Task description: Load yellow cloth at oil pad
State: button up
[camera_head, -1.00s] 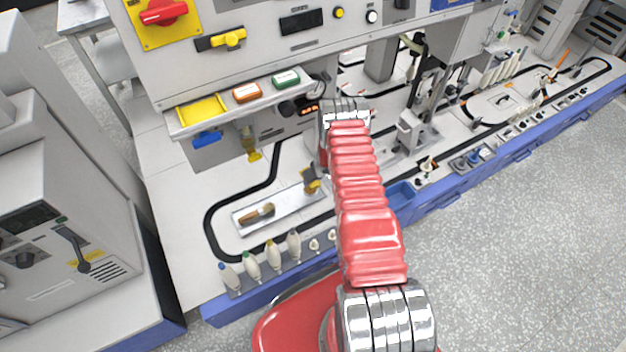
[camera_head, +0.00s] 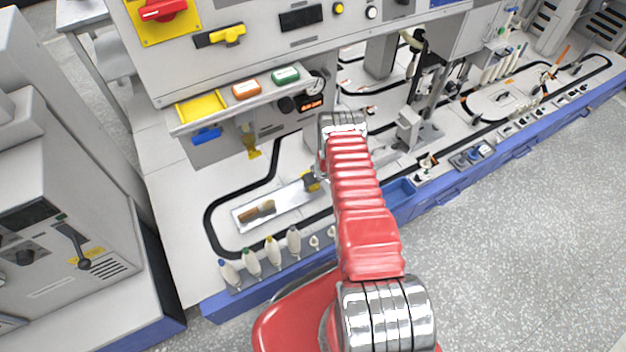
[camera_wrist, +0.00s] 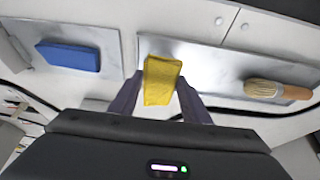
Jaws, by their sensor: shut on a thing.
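A yellow cloth (camera_wrist: 161,80), folded into a small block, is between the two dark fingers of my gripper (camera_wrist: 160,98) in the wrist view. The gripper is shut on it, and the cloth appears to be over or near the edge of a metal plate (camera_wrist: 205,58). In the head view a small patch of the yellow cloth (camera_head: 312,183) shows left of my red arm, near the right end of the metal tray (camera_head: 283,205); the arm hides most of the gripper. I cannot tell which surface is the oil pad.
A wooden-handled brush (camera_wrist: 275,90) lies on the metal plate, right of the cloth. A blue block (camera_wrist: 68,57) rests on another plate to the left. Several bottles (camera_head: 250,262) stand along the front edge. A yellow tray (camera_head: 202,109) sits on the shelf above.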

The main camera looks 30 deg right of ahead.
jog(key=shift+f, duration=0.7)
jog(key=shift+f, duration=0.55)
dwell(2.0)
jog(key=shift+s, duration=0.1)
jog(key=shift+r, duration=3.55)
jog(key=shift+f, duration=0.1)
jog(key=shift+f, duration=2.7)
jog(key=shift+a, duration=0.2)
